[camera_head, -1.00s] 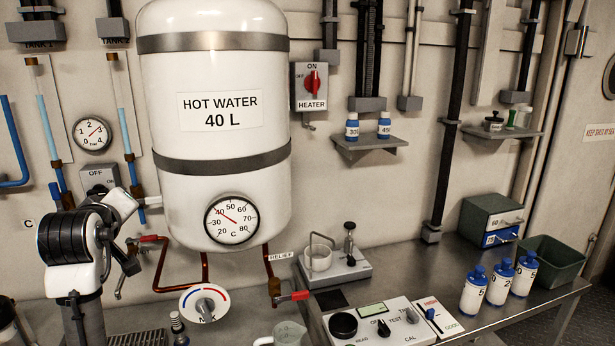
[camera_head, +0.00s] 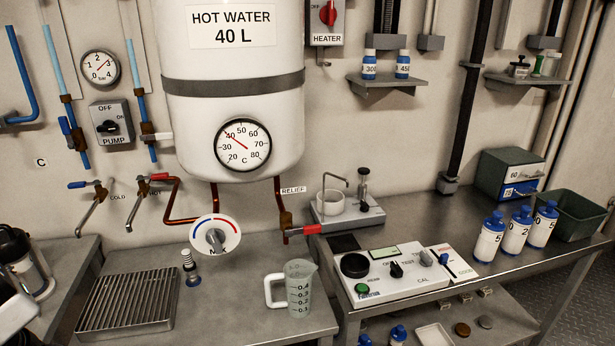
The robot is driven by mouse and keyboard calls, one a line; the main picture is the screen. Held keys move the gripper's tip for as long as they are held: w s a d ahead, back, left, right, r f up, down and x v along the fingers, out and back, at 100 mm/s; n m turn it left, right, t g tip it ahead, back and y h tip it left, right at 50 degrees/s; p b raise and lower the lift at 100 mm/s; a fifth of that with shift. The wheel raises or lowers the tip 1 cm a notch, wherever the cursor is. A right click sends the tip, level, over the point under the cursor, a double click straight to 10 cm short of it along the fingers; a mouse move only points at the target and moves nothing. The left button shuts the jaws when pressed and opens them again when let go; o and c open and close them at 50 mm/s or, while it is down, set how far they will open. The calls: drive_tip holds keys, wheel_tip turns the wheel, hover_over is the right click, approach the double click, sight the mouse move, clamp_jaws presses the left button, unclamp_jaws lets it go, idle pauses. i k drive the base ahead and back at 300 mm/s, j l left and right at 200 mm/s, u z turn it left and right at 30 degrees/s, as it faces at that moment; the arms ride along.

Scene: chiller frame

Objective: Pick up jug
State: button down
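The jug (camera_head: 299,290) is a translucent grey-green measuring jug with a scale on its side and a white handle on its left. It stands upright on the metal counter, below and to the right of the mixer dial (camera_head: 215,237). Nothing touches it. My gripper is not in view; only a white piece, perhaps of my arm, shows at the lower left edge.
A slatted drain tray (camera_head: 128,301) lies left of the jug. The control box (camera_head: 394,278) stands close on the right, on the neighbouring bench. The red-handled relief valve (camera_head: 300,231) is above the jug.

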sight(298, 274)
drive_tip(key=k+j+z, duration=0.15)
drive_tip(key=j, duration=0.3)
drive_tip(key=k+j+z, duration=0.1)
drive_tip(key=j, duration=0.35)
drive_tip(key=k+j+z, duration=0.15)
drive_tip(key=k+j, duration=0.2)
drive_tip(key=k+j+z, duration=0.15)
drive_tip(key=j, duration=0.25)
drive_tip(key=i+j+z, duration=0.1)
drive_tip(key=i+j, duration=0.1)
drive_tip(key=j, duration=0.1)
